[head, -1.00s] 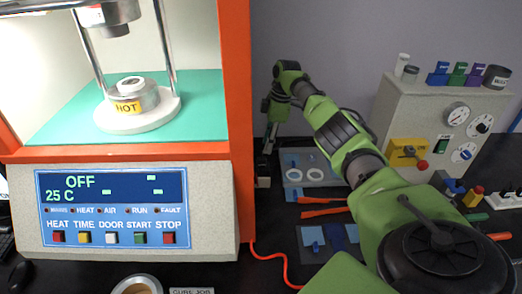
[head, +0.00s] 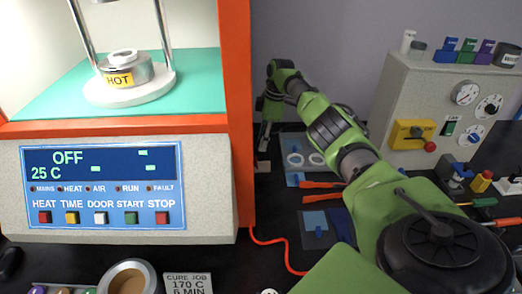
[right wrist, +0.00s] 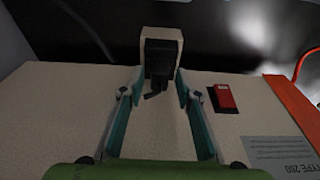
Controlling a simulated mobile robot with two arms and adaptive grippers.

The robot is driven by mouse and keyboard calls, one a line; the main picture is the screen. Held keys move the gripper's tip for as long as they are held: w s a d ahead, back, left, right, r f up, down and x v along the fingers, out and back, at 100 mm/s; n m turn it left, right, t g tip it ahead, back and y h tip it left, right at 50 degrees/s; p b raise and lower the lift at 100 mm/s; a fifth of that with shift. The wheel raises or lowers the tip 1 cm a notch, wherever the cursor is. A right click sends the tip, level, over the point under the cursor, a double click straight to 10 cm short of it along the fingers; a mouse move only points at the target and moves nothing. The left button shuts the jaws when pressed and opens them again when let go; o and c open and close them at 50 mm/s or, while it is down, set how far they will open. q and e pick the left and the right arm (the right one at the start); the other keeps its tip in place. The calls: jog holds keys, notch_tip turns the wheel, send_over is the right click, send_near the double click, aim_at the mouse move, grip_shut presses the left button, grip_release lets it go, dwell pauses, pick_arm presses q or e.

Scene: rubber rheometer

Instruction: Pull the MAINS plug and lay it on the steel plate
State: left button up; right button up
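In the right wrist view a black plug (right wrist: 159,62) with a short dark cord sits in a pale socket block (right wrist: 162,38) on the machine's beige panel (right wrist: 70,110). My right gripper (right wrist: 159,84) is open, its two teal-padded fingers on either side of the plug; contact is not clear. In the head view my right gripper (head: 267,130) is beside the machine's right side, and the plug is hidden there. My left gripper is not in view.
A red switch (right wrist: 224,96) is right of the plug. The orange machine frame (head: 239,110) stands close left of my right gripper. A grey control box (head: 400,95) stands right.

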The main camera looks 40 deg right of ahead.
grip_shut()
jog(key=shift+r+p, duration=2.1)
jog(key=shift+r, duration=0.2)
